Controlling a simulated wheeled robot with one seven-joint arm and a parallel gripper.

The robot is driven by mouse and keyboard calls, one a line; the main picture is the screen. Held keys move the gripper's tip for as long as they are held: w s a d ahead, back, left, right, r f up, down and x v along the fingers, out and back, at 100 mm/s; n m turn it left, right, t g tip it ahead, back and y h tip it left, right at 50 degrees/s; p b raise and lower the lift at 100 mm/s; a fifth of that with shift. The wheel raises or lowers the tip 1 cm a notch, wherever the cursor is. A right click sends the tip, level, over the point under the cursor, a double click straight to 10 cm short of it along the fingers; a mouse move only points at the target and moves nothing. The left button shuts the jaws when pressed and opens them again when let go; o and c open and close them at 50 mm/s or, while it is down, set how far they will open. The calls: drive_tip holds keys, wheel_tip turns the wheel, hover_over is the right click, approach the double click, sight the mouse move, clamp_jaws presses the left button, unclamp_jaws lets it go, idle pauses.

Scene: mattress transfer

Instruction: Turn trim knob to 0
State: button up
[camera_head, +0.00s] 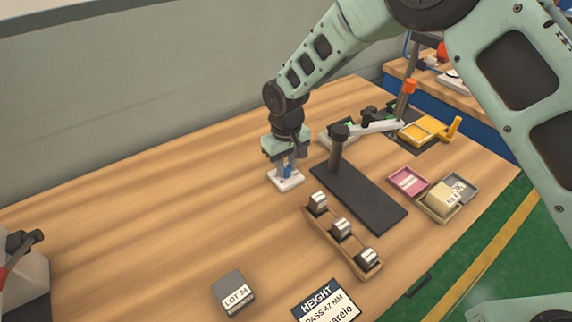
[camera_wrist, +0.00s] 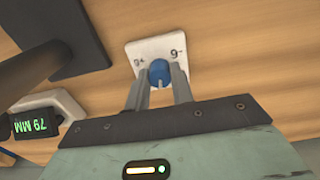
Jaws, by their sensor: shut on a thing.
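The trim knob (camera_wrist: 159,72) is a small blue dial on a white plate (camera_wrist: 147,50) that lies on the bench. In the wrist view the plate appears upside down, with a figure and a plus or minus sign at each upper corner. A pale pointer mark on the knob points down the picture, toward my gripper's palm, away from these labels. My gripper (camera_wrist: 160,76) is shut on the knob, one finger on each side. In the head view my gripper (camera_head: 287,169) reaches straight down to the plate (camera_head: 285,181), and the knob is mostly hidden between the fingers.
A height gauge with a dark base (camera_head: 358,196) stands right of the plate. Its green display (camera_wrist: 34,125) shows rotated figures in MM. A wooden rack (camera_head: 350,250) holds several blocks. A grey LOT 24 block (camera_head: 233,291) and small trays (camera_head: 408,181) are nearby.

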sight(286, 167)
drive_tip(key=shift+n, duration=1)
drive_tip(key=shift+r, duration=0.1)
drive_tip(key=o, duration=1)
wheel_tip(286, 167, up, 17)
drive_tip(key=shift+r+b, duration=0.2)
drive_tip(key=shift+b, duration=0.7)
